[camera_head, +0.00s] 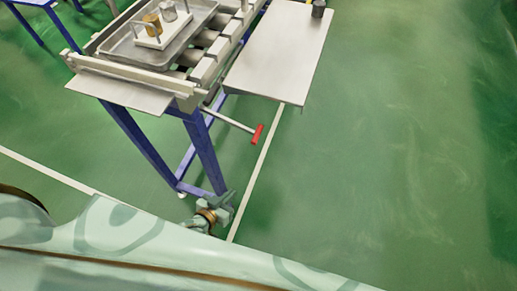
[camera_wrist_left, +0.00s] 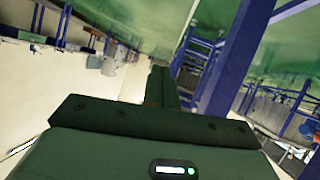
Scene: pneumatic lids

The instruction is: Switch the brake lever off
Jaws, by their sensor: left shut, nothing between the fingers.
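The brake lever (camera_head: 257,134) is a thin grey rod with a red grip at its end. It sticks out to the right from under the conveyor frame in the head view. My left gripper (camera_head: 227,201) is low beside the blue table leg, below and a little left of the red grip, and apart from it. In the left wrist view its dark green fingers (camera_wrist_left: 160,88) are together with nothing held. I cannot make out the lever in the wrist view. My right gripper is not in view.
The blue-legged conveyor (camera_head: 208,152) stands close to my left gripper. A metal tray (camera_head: 117,52) on it holds a white fixture with cylinders. A grey side plate (camera_head: 280,55) carries a dark object (camera_head: 318,9) at its far corner. The green floor to the right is free.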

